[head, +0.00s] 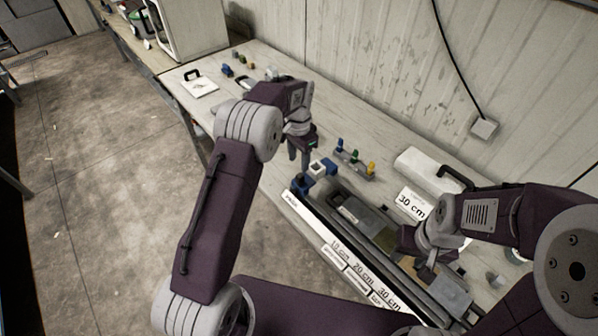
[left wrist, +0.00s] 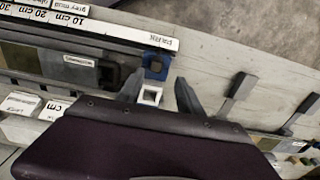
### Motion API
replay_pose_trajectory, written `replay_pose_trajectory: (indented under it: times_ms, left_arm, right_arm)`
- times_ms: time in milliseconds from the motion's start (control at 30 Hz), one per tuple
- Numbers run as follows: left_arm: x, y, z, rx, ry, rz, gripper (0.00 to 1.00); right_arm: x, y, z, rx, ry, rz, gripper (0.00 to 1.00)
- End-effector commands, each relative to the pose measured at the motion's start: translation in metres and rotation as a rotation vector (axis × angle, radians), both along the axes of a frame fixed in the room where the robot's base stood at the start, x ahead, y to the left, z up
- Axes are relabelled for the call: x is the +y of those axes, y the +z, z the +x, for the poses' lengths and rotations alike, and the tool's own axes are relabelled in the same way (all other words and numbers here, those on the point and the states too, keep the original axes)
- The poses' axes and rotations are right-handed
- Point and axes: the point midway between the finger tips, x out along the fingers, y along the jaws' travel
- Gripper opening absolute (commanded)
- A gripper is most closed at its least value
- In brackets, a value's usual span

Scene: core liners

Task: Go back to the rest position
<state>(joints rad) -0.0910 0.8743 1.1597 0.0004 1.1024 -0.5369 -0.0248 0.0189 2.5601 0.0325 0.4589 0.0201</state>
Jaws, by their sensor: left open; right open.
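I see nothing held, and cannot tell the exact gap to the block. My right gripper (head: 426,268) is low over the right part of the long tray (head: 325,229). Its fingers are small and dark there, and I see nothing clearly held in them.
A stand with blue, green and yellow pegs (head: 354,160) is behind the tray. A white case (head: 428,169) and a "30 cm" card (head: 411,203) lie near the wall. A white plate with a dark handle (head: 199,86) lies at the far left. The floor (head: 110,180) at left is clear.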

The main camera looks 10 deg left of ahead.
Motion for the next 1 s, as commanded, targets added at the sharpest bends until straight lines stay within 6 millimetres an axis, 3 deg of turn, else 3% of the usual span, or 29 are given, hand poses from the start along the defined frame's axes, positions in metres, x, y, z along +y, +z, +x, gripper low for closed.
replay_pose_trajectory:
  times_ms: [167, 600, 733, 833, 1000]
  left_arm:
    - [0.000, 0.012, 0.000, 0.000, 0.000, 0.000, 0.44]
    - [0.001, 0.011, 0.001, -0.004, 0.003, 0.000, 0.44]
    - [0.006, 0.045, 0.008, -0.078, 0.013, -0.006, 0.44]
    - [0.014, 0.065, -0.022, -0.082, 0.027, -0.008, 0.44]
    - [0.024, 0.064, -0.090, -0.081, 0.117, -0.017, 0.44]
  right_arm:
    - [0.000, -0.002, 0.000, 0.000, 0.000, 0.000, 0.43]
    - [0.000, -0.004, 0.000, 0.000, 0.000, 0.000, 0.43]
    - [0.000, -0.012, 0.000, 0.000, 0.000, 0.000, 0.43]
    - [0.000, -0.021, 0.000, 0.000, 0.000, 0.000, 0.43]
    - [0.000, -0.031, 0.000, 0.000, 0.000, 0.000, 0.43]
